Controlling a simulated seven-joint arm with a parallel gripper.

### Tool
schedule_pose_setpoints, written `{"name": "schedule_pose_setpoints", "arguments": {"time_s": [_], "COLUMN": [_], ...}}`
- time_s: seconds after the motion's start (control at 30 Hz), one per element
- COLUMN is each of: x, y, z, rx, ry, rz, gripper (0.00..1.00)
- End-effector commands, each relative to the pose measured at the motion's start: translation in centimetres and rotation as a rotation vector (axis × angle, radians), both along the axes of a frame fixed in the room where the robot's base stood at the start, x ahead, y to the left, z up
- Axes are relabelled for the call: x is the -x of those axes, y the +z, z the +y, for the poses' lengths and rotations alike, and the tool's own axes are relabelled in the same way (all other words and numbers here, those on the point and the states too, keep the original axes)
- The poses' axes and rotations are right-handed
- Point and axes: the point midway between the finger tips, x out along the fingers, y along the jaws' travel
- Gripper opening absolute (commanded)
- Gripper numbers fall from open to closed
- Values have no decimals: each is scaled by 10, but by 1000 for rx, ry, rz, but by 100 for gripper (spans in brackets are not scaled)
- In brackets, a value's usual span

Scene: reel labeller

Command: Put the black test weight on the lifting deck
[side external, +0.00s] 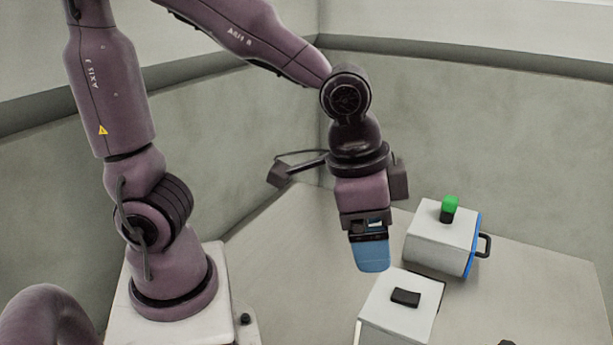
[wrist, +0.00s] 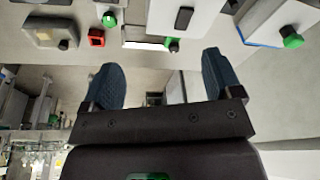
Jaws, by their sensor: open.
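A small black block (side external: 405,298), which looks like the test weight, lies flat on top of the near white box (side external: 385,312). It also shows as a dark block in the wrist view (wrist: 185,18). My gripper (side external: 371,258) hangs pointing down, above and to the left of that box in the side view, apart from the block. Its two blue fingers are spread with nothing between them in the wrist view (wrist: 160,75). I cannot tell which surface is the lifting deck.
A second white box (side external: 430,243) with a blue edge, a black handle (side external: 485,245) and a green-topped black knob (side external: 450,208) stands behind the near one. The wrist view shows a red square part (wrist: 97,37) and a panelled box (wrist: 50,31). The table left of the boxes looks clear.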

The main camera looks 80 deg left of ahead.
Motion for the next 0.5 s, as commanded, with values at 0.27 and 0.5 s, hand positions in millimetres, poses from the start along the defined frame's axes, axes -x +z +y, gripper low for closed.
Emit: {"name": "schedule_pose_setpoints", "arguments": {"time_s": [0.27,0.5], "x": [42,61], "y": [59,69], "z": [80,97], "rx": [66,81], "ry": [310,398], "rz": [-191,-248], "gripper": [85,85]}}
